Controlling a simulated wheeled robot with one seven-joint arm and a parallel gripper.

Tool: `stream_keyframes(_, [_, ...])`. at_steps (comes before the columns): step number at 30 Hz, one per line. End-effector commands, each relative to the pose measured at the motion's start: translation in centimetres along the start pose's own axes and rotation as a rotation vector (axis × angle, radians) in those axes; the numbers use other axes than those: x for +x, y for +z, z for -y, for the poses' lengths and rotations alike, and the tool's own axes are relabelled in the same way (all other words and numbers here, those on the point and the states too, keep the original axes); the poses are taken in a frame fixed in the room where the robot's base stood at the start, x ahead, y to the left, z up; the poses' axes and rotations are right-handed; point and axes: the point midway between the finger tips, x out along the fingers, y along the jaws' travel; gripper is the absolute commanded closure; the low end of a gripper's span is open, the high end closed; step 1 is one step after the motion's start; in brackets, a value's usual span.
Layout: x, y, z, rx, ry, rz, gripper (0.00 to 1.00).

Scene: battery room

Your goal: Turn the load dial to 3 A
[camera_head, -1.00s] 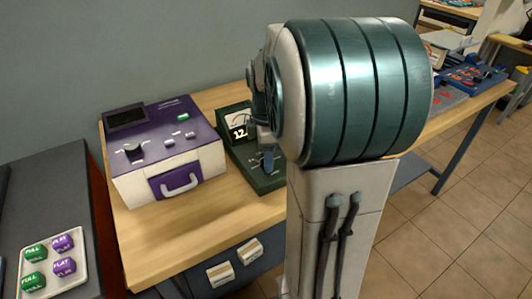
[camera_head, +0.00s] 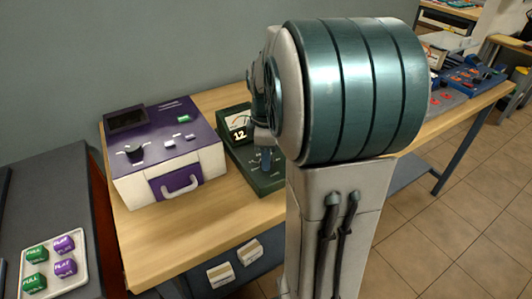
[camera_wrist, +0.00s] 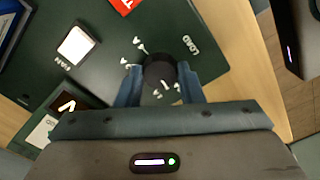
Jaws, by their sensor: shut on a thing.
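The load dial (camera_wrist: 160,68) is a round black knob on a dark green panel (camera_wrist: 105,55), with white marks around it and the word LOAD beside it. In the wrist view, the blue fingers of my gripper (camera_wrist: 160,80) are shut on the dial, one on each side. Which number the dial points to cannot be read. My arm covers part of the tester and hides the dial there.
A purple and white box (camera_head: 165,150) with a knob and front handle stands just left of the tester. A tray (camera_head: 82,280) with green and purple blocks lies on a grey surface at left. A white switch (camera_wrist: 76,44) sits on the panel. Bare tabletop (camera_head: 215,210) lies in front.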

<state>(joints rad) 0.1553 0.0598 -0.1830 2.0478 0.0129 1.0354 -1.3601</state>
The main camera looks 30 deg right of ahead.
Motion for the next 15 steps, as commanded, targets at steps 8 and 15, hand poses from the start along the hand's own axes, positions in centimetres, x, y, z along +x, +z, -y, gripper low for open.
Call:
stream_keyframes(8, [-0.17, 0.02, -0.01, 0.254, 0.0, 0.0, 0.89])
stream_keyframes(15, [-0.19, 0.02, -0.03, 0.482, 0.001, 0.0, 0.89])
